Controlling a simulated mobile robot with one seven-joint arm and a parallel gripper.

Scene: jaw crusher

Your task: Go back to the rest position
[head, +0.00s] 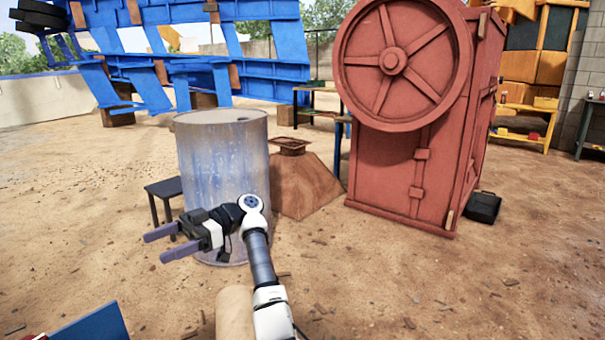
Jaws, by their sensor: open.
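My gripper (170,243) is in the lower left of the head view, at the end of my arm. Its two purple-grey fingers point left and stand apart, with nothing visible between them. My forearm rises from the bottom of the view and bends left at the wrist. The gripper and wrist appear in front of the lower part of a worn blue-grey drum (222,165). I cannot tell how much space lies between them.
A red jaw crusher (415,175) with a large spoked wheel (393,61) stands right of centre. A brown hopper (306,187) and a small dark stool (165,188) flank the drum. A black case (483,208) lies right. Open dirt fills the right foreground.

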